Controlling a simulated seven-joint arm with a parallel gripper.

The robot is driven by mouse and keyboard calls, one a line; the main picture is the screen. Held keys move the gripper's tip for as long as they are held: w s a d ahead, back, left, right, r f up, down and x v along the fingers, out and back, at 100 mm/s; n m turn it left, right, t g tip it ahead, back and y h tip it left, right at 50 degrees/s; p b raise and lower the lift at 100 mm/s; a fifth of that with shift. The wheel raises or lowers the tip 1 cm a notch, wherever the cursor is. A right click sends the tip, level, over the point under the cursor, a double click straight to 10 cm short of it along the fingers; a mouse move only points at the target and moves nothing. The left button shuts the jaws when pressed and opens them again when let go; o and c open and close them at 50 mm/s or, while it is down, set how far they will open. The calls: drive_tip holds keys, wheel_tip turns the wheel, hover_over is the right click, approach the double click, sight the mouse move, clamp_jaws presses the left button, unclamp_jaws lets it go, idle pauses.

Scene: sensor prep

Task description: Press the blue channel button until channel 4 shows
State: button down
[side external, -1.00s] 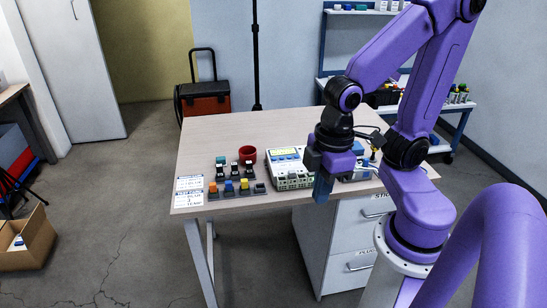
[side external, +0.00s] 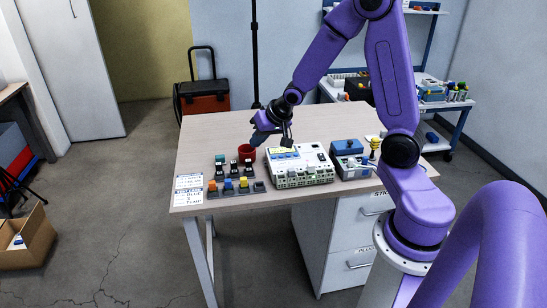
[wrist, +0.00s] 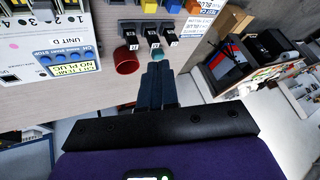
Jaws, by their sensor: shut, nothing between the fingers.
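The white instrument box (side external: 318,165) stands at the middle of the table. It has a row of blue buttons (side external: 284,155) and a yellow label. In the wrist view the box (wrist: 28,28) is at the upper left, marked UNIT D, with blue buttons (wrist: 60,69) beside a NO PLUG label. Numbers show along its top edge, but I cannot tell which channel is shown. My gripper (side external: 257,141) is shut and empty, raised near the red cup and left of the box, apart from the buttons. Its closed fingers (wrist: 157,68) show in the wrist view.
A red cup (side external: 247,153) stands behind racks of coloured plugs (side external: 229,188) at the table's left. Printed cards (side external: 187,190) lie at the left edge. A grey box with a blue top (side external: 348,148) stands right of the instrument. The table's back area is clear.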

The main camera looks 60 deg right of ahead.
sight(274, 157)
drive_tip(key=w+d+f+m+t+h, duration=0.1)
drive_tip(key=d+m, duration=0.5)
drive_tip(key=d, duration=0.8)
drive_tip(key=shift+w+f+t+h, duration=0.4)
drive_tip(key=shift+w+f+t, duration=0.3)
drive_tip(key=shift+w, duration=0.3)
drive_tip(key=shift+f, duration=0.1)
drive_tip(key=shift+f, duration=4.35)
drive_tip(key=shift+f, duration=0.15)
drive_tip(key=shift+f, duration=0.3)
drive_tip(key=shift+f, duration=0.35)
drive_tip(key=shift+r, duration=0.8)
drive_tip(key=shift+r, duration=0.1)
